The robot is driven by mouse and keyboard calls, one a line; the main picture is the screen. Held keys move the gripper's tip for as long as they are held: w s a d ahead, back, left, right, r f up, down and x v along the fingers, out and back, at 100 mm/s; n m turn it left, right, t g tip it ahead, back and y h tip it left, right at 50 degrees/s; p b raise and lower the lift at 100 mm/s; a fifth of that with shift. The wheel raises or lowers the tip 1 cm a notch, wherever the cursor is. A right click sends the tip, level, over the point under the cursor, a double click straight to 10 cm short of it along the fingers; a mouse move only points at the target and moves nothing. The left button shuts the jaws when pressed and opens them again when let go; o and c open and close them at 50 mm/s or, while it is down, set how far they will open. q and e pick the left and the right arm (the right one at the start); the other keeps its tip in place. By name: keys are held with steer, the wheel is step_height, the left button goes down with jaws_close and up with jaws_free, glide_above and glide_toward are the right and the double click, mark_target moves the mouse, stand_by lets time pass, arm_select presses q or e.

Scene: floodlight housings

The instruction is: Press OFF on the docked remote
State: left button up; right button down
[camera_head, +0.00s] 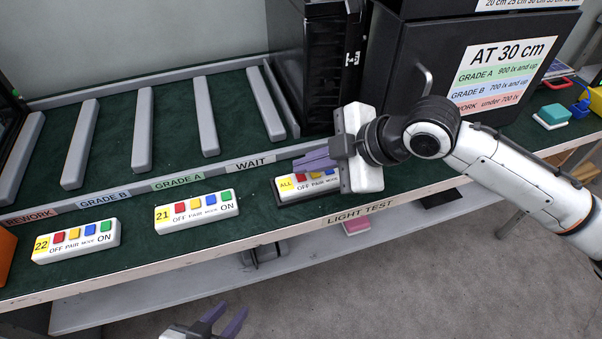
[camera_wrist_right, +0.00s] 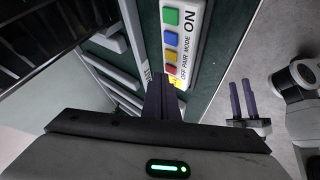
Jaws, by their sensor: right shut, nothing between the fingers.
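A white remote marked ALL (camera_head: 283,197) sits on a dark base at the bench's front edge, with a row of coloured buttons and the word OFF partly visible. My right gripper (camera_head: 300,161) is shut and empty, its fingers over this remote's upper side; its body hides the remote's right end. In the right wrist view the remote (camera_wrist_right: 193,20) shows green, blue, yellow-orange and red buttons, and the shut fingers (camera_wrist_right: 160,82) are beside the red OFF end. Whether they touch it I cannot tell. My left gripper (camera_head: 222,318) is open and empty below the bench.
Similar remotes marked 21 (camera_head: 196,212) and 22 (camera_head: 76,241) lie further left. Grey dividers (camera_head: 144,138) form lanes behind a label strip. A dark box with a grade sign (camera_head: 506,68) stands behind the right arm. A lower shelf (camera_head: 180,296) runs under the bench.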

mark_target(307, 181)
steer(key=shift+f, duration=0.55)
stand_by(0.5)
stand_by(0.4)
steer(key=shift+r+p, duration=0.8)
steer(key=shift+p, duration=0.3)
step_height(307, 181, up, 5)
steer(key=p, duration=0.5)
stand_by(0.4)
